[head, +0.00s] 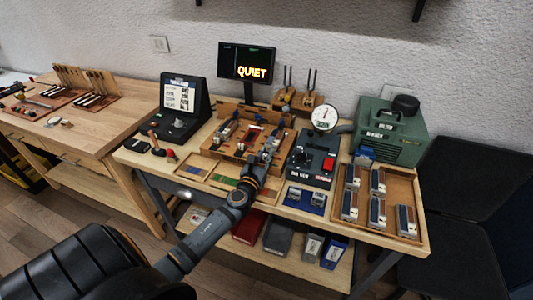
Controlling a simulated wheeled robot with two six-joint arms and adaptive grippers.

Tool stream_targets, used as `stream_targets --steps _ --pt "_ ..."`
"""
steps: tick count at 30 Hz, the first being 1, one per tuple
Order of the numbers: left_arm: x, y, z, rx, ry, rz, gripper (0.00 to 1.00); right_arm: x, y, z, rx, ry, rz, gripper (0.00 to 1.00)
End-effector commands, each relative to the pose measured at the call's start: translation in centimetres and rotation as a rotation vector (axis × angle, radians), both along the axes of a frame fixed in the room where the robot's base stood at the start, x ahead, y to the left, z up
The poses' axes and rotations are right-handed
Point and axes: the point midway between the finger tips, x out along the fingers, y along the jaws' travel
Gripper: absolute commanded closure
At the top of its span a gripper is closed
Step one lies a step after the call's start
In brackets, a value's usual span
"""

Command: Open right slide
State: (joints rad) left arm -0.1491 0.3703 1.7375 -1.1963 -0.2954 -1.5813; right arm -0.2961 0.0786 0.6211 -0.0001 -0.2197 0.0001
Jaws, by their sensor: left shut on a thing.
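A wooden fixture (212,142) sits in the middle of the workbench, with small metal and dark parts on its left and right sides and a red piece in its middle. The right slide (276,137) is on the fixture's right side. My left gripper (266,157) reaches in from the front at that right side. It is shut on the right slide, as far as the small picture shows. The gripper hides part of the slide and the fixture's front right corner. My right gripper is out of view.
A dial gauge (324,118) and a dark box with a red switch (314,158) stand just right of the fixture. A green machine (389,133) and a wooden tray (403,179) of several parts are farther right. A screen reading QUIET (247,63) stands behind.

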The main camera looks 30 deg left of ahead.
Motion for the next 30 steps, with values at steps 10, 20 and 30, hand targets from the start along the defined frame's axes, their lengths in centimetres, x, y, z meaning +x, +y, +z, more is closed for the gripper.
stream_targets --steps 10,20,30 --pt "-0.8 -0.2 -0.4 -0.002 0.006 0.000 1.00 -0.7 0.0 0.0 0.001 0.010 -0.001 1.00" --pt "-0.8 -0.2 -0.3 -0.002 0.005 0.000 0.58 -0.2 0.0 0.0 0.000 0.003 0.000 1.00" --pt "-3.4 -0.8 -0.4 -0.001 0.008 -0.002 0.58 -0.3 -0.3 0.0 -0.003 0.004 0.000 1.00"
